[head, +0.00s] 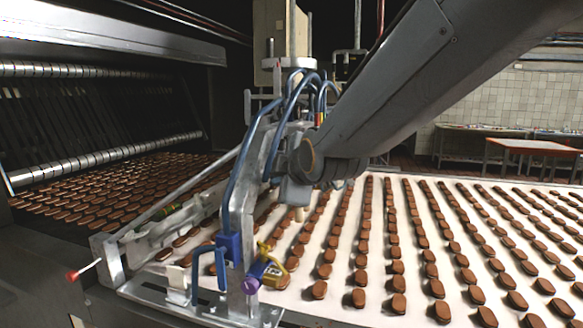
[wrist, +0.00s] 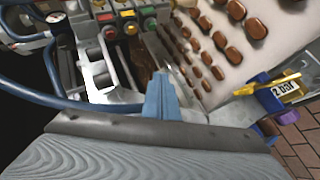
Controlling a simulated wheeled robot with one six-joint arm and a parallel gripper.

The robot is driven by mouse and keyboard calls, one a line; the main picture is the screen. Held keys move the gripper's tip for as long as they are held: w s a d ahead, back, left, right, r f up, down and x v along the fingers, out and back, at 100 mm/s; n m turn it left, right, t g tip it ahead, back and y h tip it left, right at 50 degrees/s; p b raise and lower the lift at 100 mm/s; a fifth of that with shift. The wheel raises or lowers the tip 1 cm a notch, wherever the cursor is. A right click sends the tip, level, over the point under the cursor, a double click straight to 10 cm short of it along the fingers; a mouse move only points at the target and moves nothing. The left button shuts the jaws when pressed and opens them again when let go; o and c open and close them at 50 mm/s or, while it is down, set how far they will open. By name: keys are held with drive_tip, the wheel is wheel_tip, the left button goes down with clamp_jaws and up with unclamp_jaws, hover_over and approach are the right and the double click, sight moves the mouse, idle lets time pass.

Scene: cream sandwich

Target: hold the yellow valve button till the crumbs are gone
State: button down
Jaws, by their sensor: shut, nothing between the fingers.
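A block of small coloured valve buttons shows at the top of the wrist view. One of them looks yellow (wrist: 127,14), with red (wrist: 130,28) and green (wrist: 150,24) ones close by. My gripper (wrist: 160,78) is shut and empty, its blue-grey fingers pointing up toward the button block. A gap shows between fingertips and buttons in the picture; contact cannot be made out. In the head view my gripper is mostly hidden behind the blue hoses and metal frame. Brown residue (wrist: 141,58) lies in a slot below the buttons; single crumbs are too small to tell.
Rows of brown biscuits (head: 396,283) cover the white conveyor belt (head: 335,304). Blue hoses (head: 247,150) and a metal frame (head: 238,190) stand around my arm. A yellow lever (wrist: 262,89) with a blue and yellow fitting sits at the right. A red-tipped lever (head: 73,276) sticks out left.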

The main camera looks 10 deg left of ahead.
drive_tip(key=shift+w, duration=0.15)
drive_tip(key=w+p, duration=0.4)
drive_tip(key=w, duration=0.4)
drive_tip(key=shift+w+d+p, duration=0.25)
drive_tip(key=shift+d+p, duration=0.1)
drive_tip(key=shift+p, duration=0.05)
idle(2.1)
drive_tip(key=shift+w, duration=0.45)
drive_tip(key=shift+w+p, duration=0.35)
drive_tip(key=shift+w, duration=0.1)
idle(2.0)
drive_tip(key=shift+s, duration=0.2)
drive_tip(key=shift+s+b, duration=0.7)
drive_tip(key=shift+b, duration=0.1)
drive_tip(key=shift+s, duration=0.1)
